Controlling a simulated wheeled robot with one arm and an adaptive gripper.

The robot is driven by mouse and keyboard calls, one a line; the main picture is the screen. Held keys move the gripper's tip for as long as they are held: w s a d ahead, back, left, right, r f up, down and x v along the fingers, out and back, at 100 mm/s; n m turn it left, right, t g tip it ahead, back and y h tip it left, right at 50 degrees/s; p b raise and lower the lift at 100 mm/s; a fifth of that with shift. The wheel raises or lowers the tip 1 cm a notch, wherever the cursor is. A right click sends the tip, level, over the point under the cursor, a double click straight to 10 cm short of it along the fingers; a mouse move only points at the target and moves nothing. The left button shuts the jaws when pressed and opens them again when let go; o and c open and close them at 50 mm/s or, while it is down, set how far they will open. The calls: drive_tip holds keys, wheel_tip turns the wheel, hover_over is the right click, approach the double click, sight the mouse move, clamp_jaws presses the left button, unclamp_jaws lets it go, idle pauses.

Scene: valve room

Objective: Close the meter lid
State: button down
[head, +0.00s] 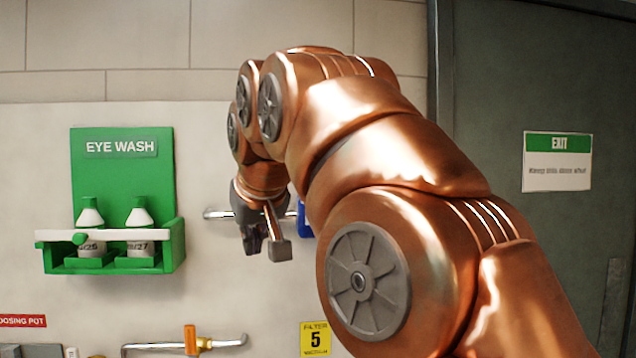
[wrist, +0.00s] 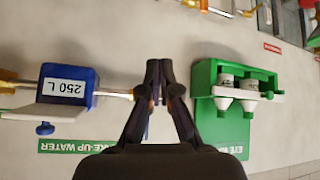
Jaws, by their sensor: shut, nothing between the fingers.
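The blue meter (wrist: 86,76) with its white "250 L" label shows upside down at the left of the wrist view. A pale flap (wrist: 22,112), which looks like its lid, sticks out to the left, with a blue knob (wrist: 45,128) beside it. In the head view only a sliver of the blue meter (head: 303,220) shows; my arm hides the rest. My gripper (wrist: 158,65) is shut and empty in front of the wall, between the meter and the eye wash station, apart from the lid. It also shows in the head view (head: 264,248).
The green eye wash station (head: 122,200) with two bottles hangs left of my gripper in the head view. A pipe (head: 215,214) runs along the wall behind my gripper. An orange-handled valve (head: 191,340) is below. A dark door (head: 540,90) stands at the right.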

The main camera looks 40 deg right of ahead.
drive_tip(key=s+d+r+m+t+h+b, duration=0.1)
drive_tip(key=s+d+r+m+t+h, duration=0.1)
drive_tip(key=s+d+r, duration=0.5)
drive_tip(key=s+d+r+m+t+h+b, duration=0.2)
drive_tip(key=d+r+m+h, duration=0.15)
drive_tip(key=r, duration=0.65)
drive_tip(key=shift+n+y, duration=0.35)
drive_tip(key=shift+y, duration=0.1)
drive_tip(key=p+x, duration=0.1)
drive_tip(key=x, duration=0.9)
drive_tip(key=shift+w+d+p, duration=0.15)
drive_tip(key=shift+d+p, duration=0.25)
drive_tip(key=shift+d, duration=0.05)
drive_tip(key=shift+f, duration=0.25)
drive_tip(key=shift+a+f+p, duration=0.1)
drive_tip(key=shift+f+p, duration=0.05)
drive_tip(key=shift+f, duration=0.6)
drive_tip(key=shift+a+f+p, duration=0.15)
drive_tip(key=shift+f, duration=0.6)
drive_tip(key=shift+s, duration=0.25)
drive_tip(key=shift+a+f+b, duration=0.1)
drive_tip(key=shift+f+b, duration=0.2)
